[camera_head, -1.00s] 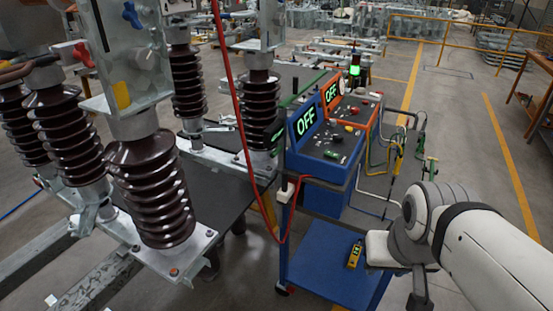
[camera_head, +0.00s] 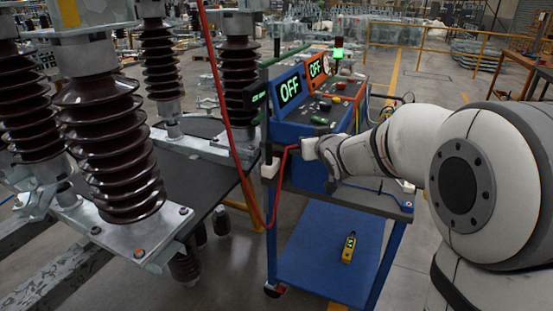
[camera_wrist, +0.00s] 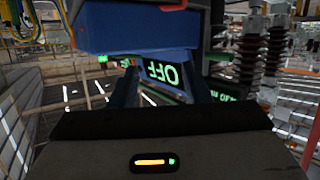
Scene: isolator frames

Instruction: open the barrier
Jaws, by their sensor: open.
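A green bar (camera_head: 286,56) reaches from a dark post (camera_head: 265,105) with a small green-lit sign, left of the control panels. It may be the barrier, but I cannot tell for sure. A yellow railing (camera_head: 440,50) stands far back. My gripper (camera_wrist: 162,88) is open in the wrist view, its two dark fingers apart with nothing visible between them. Beyond them is an upside-down green OFF display (camera_wrist: 161,72). In the head view my arm comes in from the right, and its end is over the cart, right of the post. The fingertips are hard to make out there.
The blue cart (camera_head: 330,250) carries a yellow handheld device (camera_head: 348,247) on its lower shelf. Blue (camera_head: 290,90) and orange (camera_head: 318,68) panels show OFF. A red cable (camera_head: 220,95) hangs left. Brown insulators (camera_head: 113,140) fill the left. Open floor lies behind, right.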

